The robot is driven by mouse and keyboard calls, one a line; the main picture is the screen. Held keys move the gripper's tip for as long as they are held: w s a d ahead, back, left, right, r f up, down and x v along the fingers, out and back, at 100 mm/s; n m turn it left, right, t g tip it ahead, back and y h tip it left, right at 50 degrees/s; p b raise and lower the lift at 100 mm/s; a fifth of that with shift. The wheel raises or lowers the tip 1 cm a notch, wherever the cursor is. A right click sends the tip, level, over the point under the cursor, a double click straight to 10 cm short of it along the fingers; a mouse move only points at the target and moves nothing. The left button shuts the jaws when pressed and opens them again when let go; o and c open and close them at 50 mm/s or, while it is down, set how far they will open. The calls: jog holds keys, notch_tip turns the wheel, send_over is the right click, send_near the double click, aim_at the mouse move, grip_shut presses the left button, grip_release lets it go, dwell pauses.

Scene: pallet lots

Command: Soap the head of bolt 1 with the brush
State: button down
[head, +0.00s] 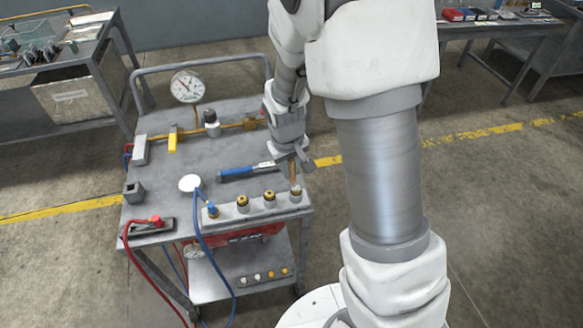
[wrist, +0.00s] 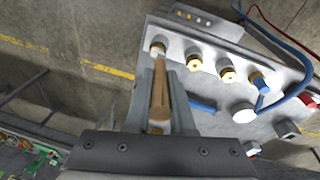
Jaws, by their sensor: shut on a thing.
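My gripper (head: 293,160) is shut on a brush with a wooden handle (head: 293,174), above the right end of the cart. In the wrist view the handle (wrist: 160,98) runs between the fingers. The brush's far end is at the end fitting (wrist: 158,46) of a grey block; I cannot tell if they touch. In the head view this fitting (head: 296,192) is the rightmost, below the brush. Two brass-topped bolt-like fittings (head: 269,199) (head: 242,204) stand to its left, then one with a blue hose (head: 213,211). No bolt numbers are legible.
A blue-handled tool (head: 238,173) lies just behind the block. A white round dish (head: 189,183), a gauge (head: 187,87) and a yellow-handled valve (head: 172,139) are on the cart (head: 160,205). Blue and red hoses hang over its front. A lower shelf (head: 220,286) holds several small caps.

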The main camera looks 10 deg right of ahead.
jog(key=shift+r+p, duration=2.15)
jog(key=shift+r, duration=1.15)
jog(key=d+f+m, duration=0.1)
jog(key=f+m, duration=0.1)
jog(key=f, duration=0.1)
jog(key=shift+w+d+h, duration=0.15)
jog(key=shift+d+h, duration=0.15)
jog(key=shift+d, duration=0.1)
